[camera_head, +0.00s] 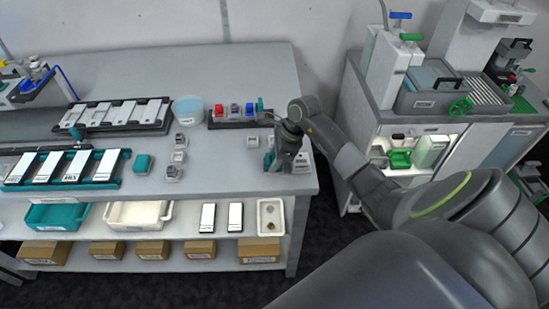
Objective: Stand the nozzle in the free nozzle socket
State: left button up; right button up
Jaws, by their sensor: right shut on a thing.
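My right gripper (281,160) is at the right end of the long bench, low over the top and pointing down. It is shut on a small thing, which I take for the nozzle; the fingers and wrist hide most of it. A dark rack (238,123) with red and blue pieces stands behind and left of the gripper. A small teal upright piece (260,104) is at the rack's right end. I cannot tell which socket is free at this size. My left gripper is not in view.
A pale blue round tub (188,110) stands left of the rack. Small grey blocks (178,156) and a teal block (142,163) lie further left, beside trays of white plates (80,166). A separate cabinet (400,124) stands right, across a floor gap.

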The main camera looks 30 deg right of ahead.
jog(key=o, duration=1)
jog(key=shift+f, duration=0.15)
jog(key=shift+o, duration=0.2)
jog(key=shift+f, duration=0.1)
jog(key=shift+s, duration=0.2)
jog(key=shift+c, duration=1.2)
